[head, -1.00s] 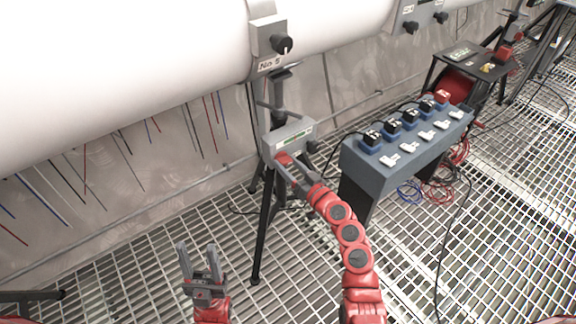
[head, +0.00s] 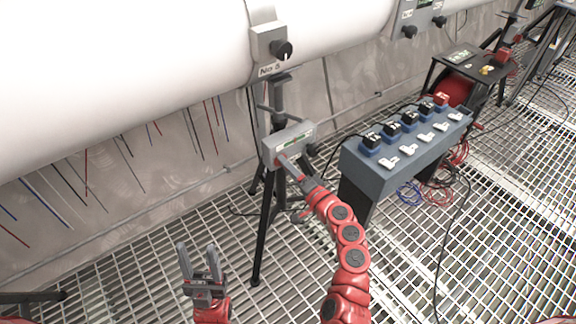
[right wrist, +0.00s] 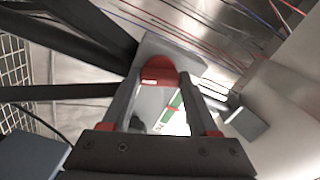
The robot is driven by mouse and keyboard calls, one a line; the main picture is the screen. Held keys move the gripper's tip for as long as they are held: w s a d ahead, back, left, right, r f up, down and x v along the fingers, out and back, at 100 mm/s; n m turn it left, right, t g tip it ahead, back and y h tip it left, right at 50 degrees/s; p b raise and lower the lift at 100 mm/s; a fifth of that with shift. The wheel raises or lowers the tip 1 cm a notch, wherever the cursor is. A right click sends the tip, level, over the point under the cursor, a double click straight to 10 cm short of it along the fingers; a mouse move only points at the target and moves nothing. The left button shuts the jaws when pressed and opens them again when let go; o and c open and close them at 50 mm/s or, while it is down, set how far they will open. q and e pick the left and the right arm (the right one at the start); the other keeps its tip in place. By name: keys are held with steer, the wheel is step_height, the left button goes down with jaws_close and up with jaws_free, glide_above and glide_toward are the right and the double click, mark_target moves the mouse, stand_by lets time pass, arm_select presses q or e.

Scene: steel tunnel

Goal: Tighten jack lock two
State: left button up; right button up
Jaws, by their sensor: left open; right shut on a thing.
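A grey box (head: 296,133) with a green strip sits on a black tripod jack (head: 265,225) under the large white pipe. My right gripper (head: 287,165) is at the front face of this box, turned nearly edge-on in the head view. In the right wrist view, my right gripper (right wrist: 160,98) has its two fingers on either side of a red rounded handle (right wrist: 158,70) on the grey box (right wrist: 182,55) and is shut on it. The gripper mostly hides the handle in the head view. My left gripper (head: 200,265) is open and empty above the grating, left of the tripod.
A grey clamp box with a black knob (head: 281,50) hangs on the white pipe (head: 130,70) above the jack. A blue-grey box (head: 375,172) with several switches and plugs stands to the right, with loose cables below. Open grating (head: 320,285) lies in front.

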steer(key=shift+m+p, duration=0.6)
steer(key=shift+m, duration=1.2)
steer(key=shift+f, duration=0.1)
steer(key=o, duration=1.4)
steer(key=p+v, duration=0.1)
steer(key=v, duration=1.6)
steer(key=shift+s+d, duration=0.15)
